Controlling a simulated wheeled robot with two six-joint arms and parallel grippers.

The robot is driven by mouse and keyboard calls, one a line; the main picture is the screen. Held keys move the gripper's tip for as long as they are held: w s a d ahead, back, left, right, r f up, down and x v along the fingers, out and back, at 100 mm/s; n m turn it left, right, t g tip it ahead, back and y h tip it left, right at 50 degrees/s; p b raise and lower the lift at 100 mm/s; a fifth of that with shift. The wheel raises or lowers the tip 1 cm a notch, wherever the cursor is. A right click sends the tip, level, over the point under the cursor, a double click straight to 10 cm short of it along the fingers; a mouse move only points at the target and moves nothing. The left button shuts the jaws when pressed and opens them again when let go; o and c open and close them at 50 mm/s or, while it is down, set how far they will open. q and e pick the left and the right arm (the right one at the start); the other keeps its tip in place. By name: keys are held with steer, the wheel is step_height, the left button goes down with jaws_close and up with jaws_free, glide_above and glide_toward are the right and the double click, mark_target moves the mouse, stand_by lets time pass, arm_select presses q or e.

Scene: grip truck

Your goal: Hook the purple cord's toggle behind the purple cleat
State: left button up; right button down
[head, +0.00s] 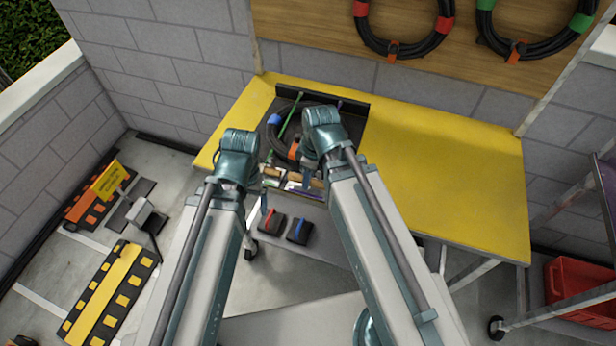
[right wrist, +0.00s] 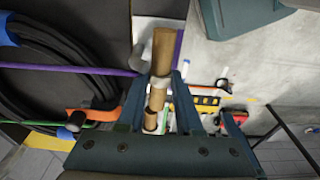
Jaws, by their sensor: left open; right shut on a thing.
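A wooden toggle (right wrist: 157,98) with a pale band is between the fingers of my right gripper (right wrist: 155,100) in the right wrist view. The purple cord (right wrist: 95,70) runs taut from the left across the black cable coil (right wrist: 50,75) to the toggle. A purple strip (right wrist: 179,48), probably the purple cleat's marking, shows just beyond the toggle's far end. I cannot tell whether the toggle is behind the cleat. In the head view my right gripper (head: 309,180) is over the tray's front edge. My left gripper (head: 264,203) is open, lower and to the left, partly hidden.
The black tray (head: 353,120) sits on the yellow table (head: 440,150), whose right side is clear. A green cord (head: 290,118) crosses the coil. Red and blue-marked black blocks (head: 300,231) are below the front edge. A red crate (head: 580,290) stands at right.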

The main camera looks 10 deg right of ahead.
mark_target(314, 182)
steer(key=shift+s, duration=0.1)
steer(key=shift+f, duration=0.15)
steer(key=shift+f+b, duration=0.7)
steer(key=shift+b, duration=0.15)
steer(key=shift+f, duration=0.1)
steer(key=c, duration=0.5)
jaws_free()
step_height(314, 182, up, 14)
steer(key=d+p, duration=0.1)
steer(key=p, duration=1.2)
steer(key=shift+s+d, duration=0.15)
steer(key=shift+s, duration=0.3)
